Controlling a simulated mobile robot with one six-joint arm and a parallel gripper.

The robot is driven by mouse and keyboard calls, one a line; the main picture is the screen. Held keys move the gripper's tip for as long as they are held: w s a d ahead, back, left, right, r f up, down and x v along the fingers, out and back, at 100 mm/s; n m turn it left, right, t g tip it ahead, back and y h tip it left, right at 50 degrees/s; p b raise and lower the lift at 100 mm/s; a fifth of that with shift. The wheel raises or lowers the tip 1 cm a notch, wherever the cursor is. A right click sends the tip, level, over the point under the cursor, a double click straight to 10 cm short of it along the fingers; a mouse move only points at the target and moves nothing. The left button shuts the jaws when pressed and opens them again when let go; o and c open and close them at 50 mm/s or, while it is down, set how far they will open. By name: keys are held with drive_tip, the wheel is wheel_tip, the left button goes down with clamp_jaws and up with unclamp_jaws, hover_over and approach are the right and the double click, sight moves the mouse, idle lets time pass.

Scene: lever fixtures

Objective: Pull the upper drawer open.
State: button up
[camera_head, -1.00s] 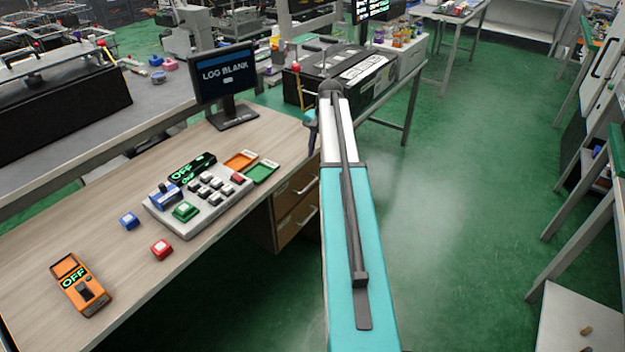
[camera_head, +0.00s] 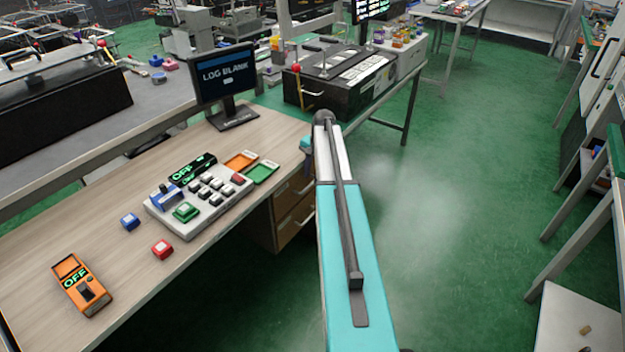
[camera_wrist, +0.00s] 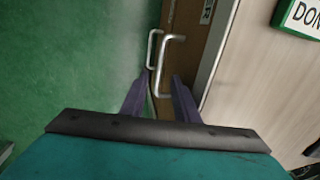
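The upper drawer (camera_head: 288,187) is a brown front under the desk's right end, and it looks closed in the head view. Its pale bar handle (camera_wrist: 164,64) is the nearer of two handles in the wrist view. The lower drawer's handle (camera_wrist: 151,48) shows just left of it. My gripper (camera_wrist: 160,82) is open, with two dark purple fingers apart. The near end of the upper handle appears between the fingers; I cannot tell whether they touch it. In the head view my arm hides most of the gripper and the upper handle.
The wooden desk (camera_head: 110,240) carries a button panel (camera_head: 200,200), a monitor (camera_head: 225,80), an orange switch box (camera_head: 80,285) and small blocks. A black case (camera_head: 340,85) stands behind my arm. Green floor (camera_head: 460,220) to the right is clear.

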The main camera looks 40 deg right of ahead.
sight(311, 183)
drive_tip(key=shift+w+a+f, duration=0.1)
drive_tip(key=shift+w+f, duration=0.05)
drive_tip(key=shift+f, duration=0.65)
drive_tip(key=shift+w+f, duration=0.15)
drive_tip(key=shift+f, duration=0.65)
clamp_jaws()
